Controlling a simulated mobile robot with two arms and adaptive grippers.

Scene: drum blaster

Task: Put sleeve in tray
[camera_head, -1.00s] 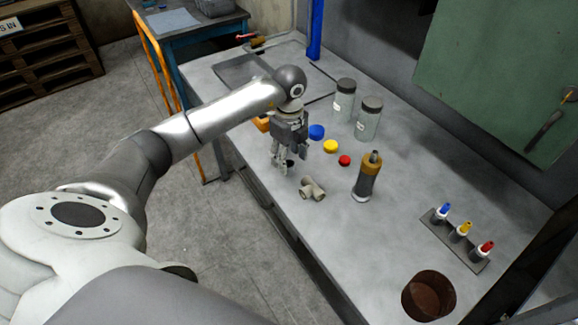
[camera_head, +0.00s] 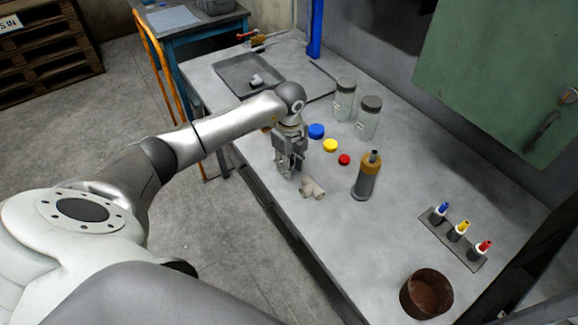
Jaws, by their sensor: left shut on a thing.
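My left gripper (camera_head: 288,169) is low over the middle of the grey table, fingers pointing down. It is shut on a small piece, which I take to be the sleeve; the fingers hide most of it. The flat grey tray (camera_head: 230,73) lies at the far left end of the table, behind my left arm. A light grey pipe fitting (camera_head: 257,81) lies in it. A beige-grey tee-shaped fitting (camera_head: 312,188) lies on the table just right of and nearer than the gripper. My right gripper is not in view.
Blue (camera_head: 316,131), yellow (camera_head: 330,146) and red (camera_head: 344,160) caps lie right of the gripper. Two glass jars (camera_head: 368,120) and an orange-topped bottle (camera_head: 367,178) stand beyond. A rack of small bottles (camera_head: 455,240) and a brown pot (camera_head: 426,294) are at the right.

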